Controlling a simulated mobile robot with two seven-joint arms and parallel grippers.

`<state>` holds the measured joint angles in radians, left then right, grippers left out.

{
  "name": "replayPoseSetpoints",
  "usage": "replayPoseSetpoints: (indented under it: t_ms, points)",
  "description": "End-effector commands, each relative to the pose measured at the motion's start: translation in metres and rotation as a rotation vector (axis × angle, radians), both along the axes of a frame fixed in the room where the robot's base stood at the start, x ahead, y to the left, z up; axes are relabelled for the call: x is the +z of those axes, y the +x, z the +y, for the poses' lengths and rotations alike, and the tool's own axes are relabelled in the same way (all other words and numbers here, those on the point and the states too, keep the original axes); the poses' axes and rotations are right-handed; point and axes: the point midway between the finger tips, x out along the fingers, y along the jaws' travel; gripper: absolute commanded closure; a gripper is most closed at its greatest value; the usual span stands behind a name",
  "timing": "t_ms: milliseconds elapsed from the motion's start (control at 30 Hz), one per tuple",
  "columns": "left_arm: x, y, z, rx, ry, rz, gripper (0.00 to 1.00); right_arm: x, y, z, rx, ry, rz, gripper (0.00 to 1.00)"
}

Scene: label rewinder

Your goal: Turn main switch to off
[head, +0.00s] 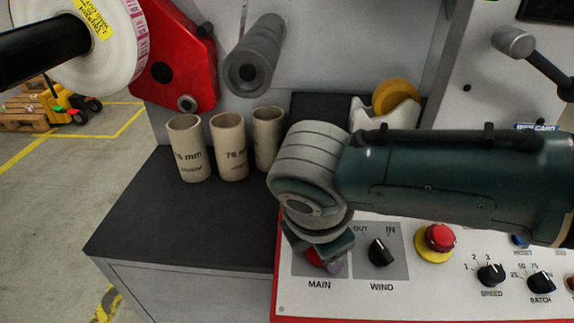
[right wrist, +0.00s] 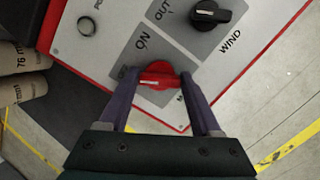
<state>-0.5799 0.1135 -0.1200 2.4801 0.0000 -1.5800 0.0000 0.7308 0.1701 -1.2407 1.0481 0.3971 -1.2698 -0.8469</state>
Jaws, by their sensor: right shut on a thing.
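The red main switch (head: 313,257) is on a grey plate above the word MAIN on the control panel, mostly covered by my right gripper in the head view. In the right wrist view the switch (right wrist: 158,76) sits between my right gripper's fingertips (right wrist: 158,82), with one finger on each side of its red handle. The gripper is shut on the handle. The ON label is beside the switch and readable; the OFF label is partly visible. Which mark the handle points to, I cannot tell. My left gripper is not in view.
The black wind knob (head: 380,252) is just right of the main switch. A red emergency button (head: 439,238), speed knob (head: 491,275) and batch knob (head: 541,282) are farther right. Several cardboard cores (head: 229,160) stand on the dark shelf. A tape dispenser (head: 385,112) stands behind my arm.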

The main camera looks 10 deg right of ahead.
Motion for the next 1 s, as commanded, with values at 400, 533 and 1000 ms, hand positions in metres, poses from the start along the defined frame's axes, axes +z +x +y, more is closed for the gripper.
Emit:
replayPoseSetpoints:
  t_ms: [400,533,1000]
  points:
    - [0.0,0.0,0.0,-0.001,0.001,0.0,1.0,0.0,0.0,0.0,0.003,-0.001,0.0,0.06]
    - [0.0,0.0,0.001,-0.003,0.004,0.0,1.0,0.0,0.0,0.0,0.002,0.0,-0.001,0.05]
    - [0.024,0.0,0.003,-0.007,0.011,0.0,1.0,0.051,-0.014,0.011,0.004,0.002,-0.002,0.05]
